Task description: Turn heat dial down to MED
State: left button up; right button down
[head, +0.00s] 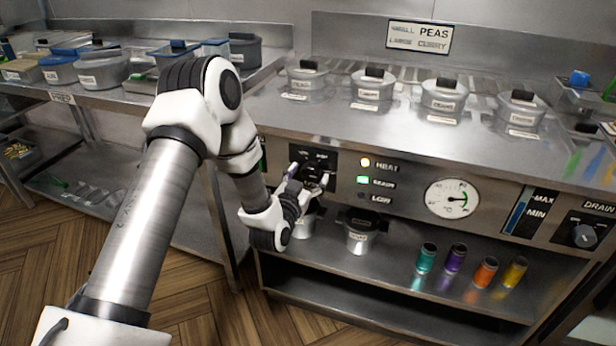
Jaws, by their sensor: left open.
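The heat dial's black plate (322,157) is on the front panel of the steel range, left of the indicator lights. The dial knob is mostly hidden behind my gripper, so its pointer setting cannot be read. My left gripper (308,178) is open, with its fingers at the dial; I cannot tell whether they touch the knob. The LOW light (361,196) looks dark. A round temperature gauge (452,199) is further right. My right gripper is not in view.
A drain dial (585,235) and a MAX/MIN level window (516,211) are at the right. Lidded pots (445,96) line the top. Metal cups (359,237) and several coloured shakers (456,258) stand on the shelf below the panel.

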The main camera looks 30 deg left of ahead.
pick_arm(q)
jog(key=c, duration=1.2)
jog(key=shift+o, duration=0.2)
jog(key=shift+f+n, duration=0.1)
jog(key=shift+n, duration=0.2)
jog(key=n+b, duration=0.1)
jog(key=n, duration=0.1)
jog(key=shift+n+b, duration=0.3)
jog(key=shift+b, duration=0.05)
jog(key=n+b, duration=0.1)
jog(key=n, duration=0.2)
jog(key=shift+f+n+b, duration=0.1)
jog(key=shift+n+b, duration=0.2)
jog(key=shift+b, duration=0.1)
jog(key=n+b, duration=0.2)
jog(key=n, duration=0.3)
jog(key=shift+d, duration=0.1)
jog(key=shift+r, duration=0.2)
